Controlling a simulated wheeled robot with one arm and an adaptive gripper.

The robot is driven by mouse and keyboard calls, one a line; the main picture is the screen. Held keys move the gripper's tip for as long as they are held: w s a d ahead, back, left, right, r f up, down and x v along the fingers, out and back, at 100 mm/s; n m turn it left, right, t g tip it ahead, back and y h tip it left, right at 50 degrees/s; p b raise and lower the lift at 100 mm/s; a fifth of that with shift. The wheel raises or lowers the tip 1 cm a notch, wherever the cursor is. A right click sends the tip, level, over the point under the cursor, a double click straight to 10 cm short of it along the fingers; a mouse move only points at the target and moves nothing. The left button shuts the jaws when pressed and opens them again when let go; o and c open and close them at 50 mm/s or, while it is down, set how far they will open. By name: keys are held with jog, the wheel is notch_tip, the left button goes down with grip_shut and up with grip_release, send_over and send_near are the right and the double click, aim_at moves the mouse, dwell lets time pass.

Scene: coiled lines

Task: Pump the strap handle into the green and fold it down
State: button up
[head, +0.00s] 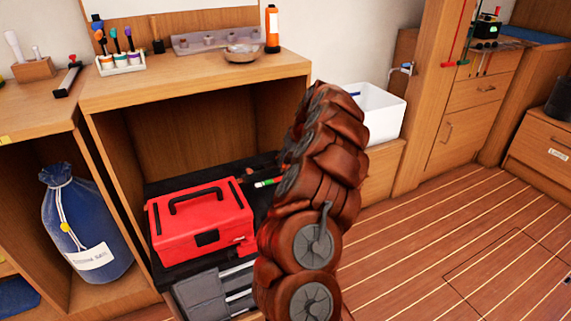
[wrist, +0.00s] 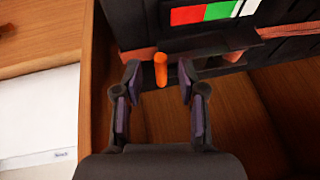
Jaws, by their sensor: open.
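In the wrist view, an orange handle (wrist: 160,70) stands out like a short peg from a dark fitting (wrist: 215,42). Above it is a gauge strip with red, green (wrist: 218,11) and white fields; I see no pointer clearly. My gripper (wrist: 159,76) is open, its two dark fingers on either side of the orange handle's lower end, with gaps showing on both sides. In the head view my brown segmented arm hides the gripper and handle. A small green and white piece (head: 267,182) shows beside the arm.
A red toolbox (head: 201,216) sits on a black surface in the open locker, left of my arm. A white bin (head: 375,112) stands behind it at right. A blue bag (head: 82,228) is in the left compartment. The plank floor (head: 420,240) at right is clear.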

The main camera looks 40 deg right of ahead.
jog(key=shift+w+f, duration=0.3)
jog(key=shift+f, duration=0.35)
jog(key=shift+c, duration=0.2)
grip_shut()
